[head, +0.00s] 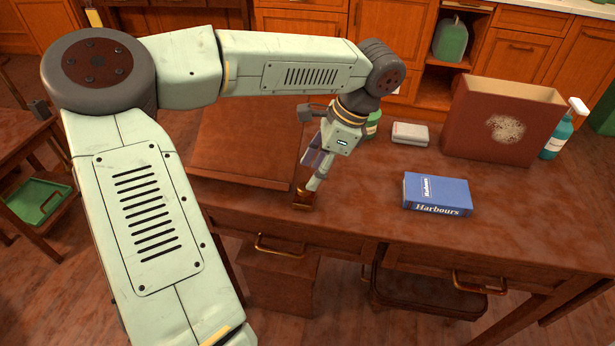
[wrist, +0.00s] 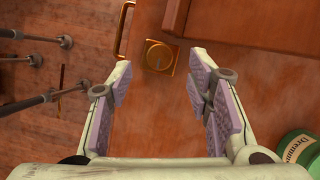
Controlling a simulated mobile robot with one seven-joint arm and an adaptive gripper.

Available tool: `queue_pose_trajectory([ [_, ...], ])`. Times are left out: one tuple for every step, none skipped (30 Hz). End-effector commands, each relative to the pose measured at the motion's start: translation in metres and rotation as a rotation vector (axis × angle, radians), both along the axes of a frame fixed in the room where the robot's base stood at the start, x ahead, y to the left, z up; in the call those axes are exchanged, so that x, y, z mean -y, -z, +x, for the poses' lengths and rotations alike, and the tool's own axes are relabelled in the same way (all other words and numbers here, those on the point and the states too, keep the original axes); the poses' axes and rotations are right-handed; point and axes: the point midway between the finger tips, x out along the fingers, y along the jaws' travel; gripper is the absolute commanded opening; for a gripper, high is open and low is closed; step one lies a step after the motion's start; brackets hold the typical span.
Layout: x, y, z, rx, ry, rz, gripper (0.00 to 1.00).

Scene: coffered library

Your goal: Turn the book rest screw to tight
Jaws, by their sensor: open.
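The book rest (head: 240,145) is a brown sloped board on the desk, left of my gripper; its edge also shows at the top of the wrist view (wrist: 250,22). The book rest screw (wrist: 158,56) is a round, dark brass knob on a square brass plate. It also shows in the head view (head: 302,200), partly hidden by a finger. My gripper (head: 313,176) points down at the screw. In the wrist view my gripper (wrist: 158,78) is open, with its fingers apart and the screw just beyond the gap between the tips. I cannot tell how the screw is turned.
A blue book (head: 436,194) lies on the desk to the right. Behind it are a brown box (head: 500,120), a spray bottle (head: 556,135) and a pale block (head: 410,134). A green tin (wrist: 298,152) stands close to the right finger. The desk front between screw and book is clear.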

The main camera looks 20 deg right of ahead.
Motion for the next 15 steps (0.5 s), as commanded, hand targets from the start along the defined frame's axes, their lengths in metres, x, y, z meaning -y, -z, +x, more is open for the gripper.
queue_pose_trajectory([
  [-0.003,0.007,0.001,-0.004,0.0,-0.002,0.46],
  [-0.005,0.012,0.001,-0.004,0.0,-0.001,0.46],
  [-0.008,0.017,0.002,-0.004,0.0,-0.001,0.46],
  [-0.009,0.021,0.003,-0.003,0.0,-0.001,0.46],
  [-0.01,0.025,0.003,-0.003,0.0,-0.002,0.46],
  [-0.011,0.029,0.004,-0.003,0.0,-0.002,0.46],
  [-0.012,0.031,0.005,-0.002,0.001,-0.001,0.46],
  [-0.013,0.033,0.005,-0.002,0.001,-0.001,0.46],
  [-0.014,0.036,0.005,-0.002,0.001,-0.001,0.46],
  [-0.014,0.037,0.005,-0.002,0.001,-0.002,0.46],
  [-0.014,0.038,0.005,-0.002,0.001,-0.002,0.46],
  [-0.015,0.039,0.005,-0.002,0.002,-0.003,0.46],
  [-0.015,0.039,0.005,-0.002,0.002,-0.003,0.46],
  [-0.015,0.04,0.005,-0.001,0.001,-0.003,0.46],
  [-0.015,0.04,0.006,-0.001,0.001,-0.003,0.46],
])
